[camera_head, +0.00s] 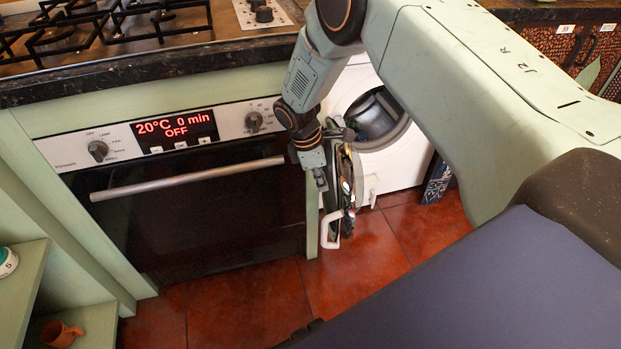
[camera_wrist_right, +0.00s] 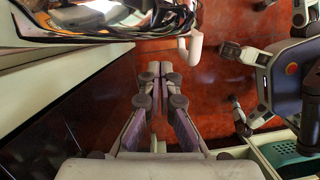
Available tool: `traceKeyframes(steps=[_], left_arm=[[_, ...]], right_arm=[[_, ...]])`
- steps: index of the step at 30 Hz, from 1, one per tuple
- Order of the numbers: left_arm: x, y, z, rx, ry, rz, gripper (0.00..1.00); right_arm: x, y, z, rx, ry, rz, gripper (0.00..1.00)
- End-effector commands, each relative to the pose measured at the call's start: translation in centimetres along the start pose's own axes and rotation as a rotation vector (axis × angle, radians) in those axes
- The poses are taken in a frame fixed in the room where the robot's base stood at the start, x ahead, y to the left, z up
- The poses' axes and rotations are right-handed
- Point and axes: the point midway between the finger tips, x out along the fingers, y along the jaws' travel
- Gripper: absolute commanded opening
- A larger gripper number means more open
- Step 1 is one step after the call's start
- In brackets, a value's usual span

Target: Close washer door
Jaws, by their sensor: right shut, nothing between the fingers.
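The white washer (camera_head: 395,172) stands right of the oven, its round drum opening (camera_head: 375,115) uncovered. Its round door (camera_head: 346,185) is swung wide open and shows almost edge-on in the head view, with a pale handle (camera_head: 328,232) at its lower edge. My right gripper (camera_head: 321,184) points down on the oven side of the door, close to it; contact is unclear. In the right wrist view the fingertips (camera_wrist_right: 160,70) are together and empty, with the glossy door (camera_wrist_right: 100,22) ahead and its handle (camera_wrist_right: 192,46) just beyond them to the right. My left gripper is not in view.
The oven (camera_head: 200,210) with its bar handle (camera_head: 190,178) is left of the door. A counter with a gas hob (camera_head: 110,25) runs above. Red floor tiles (camera_head: 360,265) are clear below the door. Low shelves (camera_head: 20,290) stand at the left.

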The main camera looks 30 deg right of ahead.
Motion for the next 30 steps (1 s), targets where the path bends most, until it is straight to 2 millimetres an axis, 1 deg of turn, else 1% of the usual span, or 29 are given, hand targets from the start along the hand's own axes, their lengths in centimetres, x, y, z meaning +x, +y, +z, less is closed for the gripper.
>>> traceKeyframes(steps=[3,7,22,30], left_arm=[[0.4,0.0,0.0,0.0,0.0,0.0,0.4],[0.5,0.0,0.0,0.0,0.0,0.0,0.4],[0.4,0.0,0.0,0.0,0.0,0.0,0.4],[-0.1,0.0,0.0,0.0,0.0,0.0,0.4]], right_arm=[[0.3,-0.1,1.2,0.0,0.0,0.0,0.0],[0.4,-0.1,1.8,-0.003,-0.001,0.0,0.0],[0.4,-0.1,1.9,-0.006,-0.001,0.001,0.0],[0.4,-0.3,2.1,-0.038,-0.001,0.007,0.0]])
